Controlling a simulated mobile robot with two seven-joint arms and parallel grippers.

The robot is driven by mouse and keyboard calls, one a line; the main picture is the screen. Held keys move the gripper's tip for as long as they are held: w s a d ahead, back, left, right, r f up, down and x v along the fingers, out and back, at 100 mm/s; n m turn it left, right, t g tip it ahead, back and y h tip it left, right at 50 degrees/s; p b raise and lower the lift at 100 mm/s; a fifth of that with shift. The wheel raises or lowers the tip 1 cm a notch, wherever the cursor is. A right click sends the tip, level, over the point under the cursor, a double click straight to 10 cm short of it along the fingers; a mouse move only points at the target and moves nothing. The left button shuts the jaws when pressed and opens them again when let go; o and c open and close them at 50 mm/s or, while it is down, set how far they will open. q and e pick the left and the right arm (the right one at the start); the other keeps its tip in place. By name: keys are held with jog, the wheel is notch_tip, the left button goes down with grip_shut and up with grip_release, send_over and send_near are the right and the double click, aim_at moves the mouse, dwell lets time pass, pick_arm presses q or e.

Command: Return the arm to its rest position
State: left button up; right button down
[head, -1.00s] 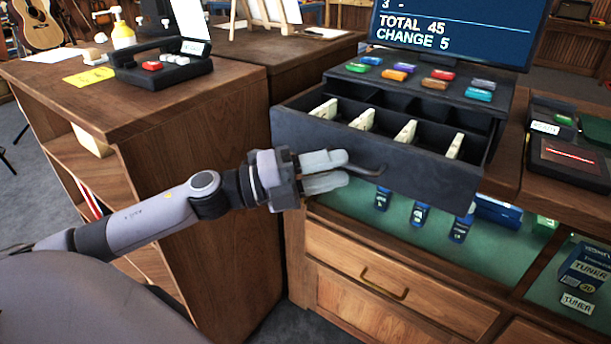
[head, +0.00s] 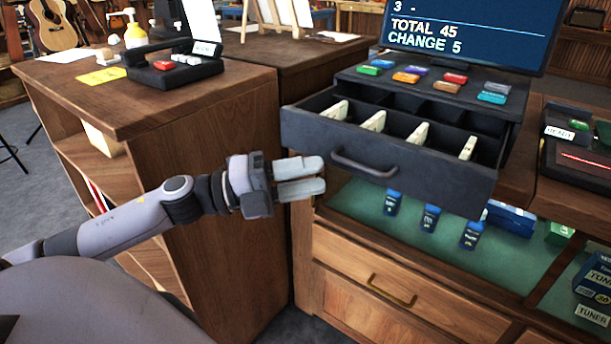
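My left arm (head: 120,222) reaches in from the left in front of the wooden counter. My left gripper (head: 318,178) is at the arm's end, just left of the drawer handle (head: 364,168) and apart from it. Its two pale fingers point right with a narrow gap between them, and nothing is held. The black cash drawer (head: 425,172) stands pulled open, with several upright pale notes (head: 372,122) in its compartments. My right gripper is not in view.
A screen (head: 465,30) reading total 45, change 5 stands behind the drawer. Below the drawer are small blue boxes (head: 430,217) and a wooden drawer front (head: 350,262). Grey floor lies at the far left.

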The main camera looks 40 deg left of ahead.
pick_arm(q)
notch_tip(320, 180, down, 14)
jog(key=s+a+r+n+t+y+p, duration=0.1)
jog(key=a+n+t+y+p, duration=0.2)
jog(key=n+y, duration=1)
jog(key=s+d+f+n+g+p, duration=0.2)
jog(key=s+d+f+n+g, duration=0.1)
jog(key=s+d+f+n, duration=0.2)
jog(key=s+d+f+n+g+h+p, duration=0.1)
jog(key=s+d+f+n+g+p, duration=0.1)
jog(key=s+d+f+n, duration=0.3)
notch_tip(320, 180, down, 5)
jog(key=s+n+g, duration=0.1)
jog(key=n, duration=0.2)
jog(key=shift+s+d, duration=0.25)
jog(key=shift+s, duration=0.05)
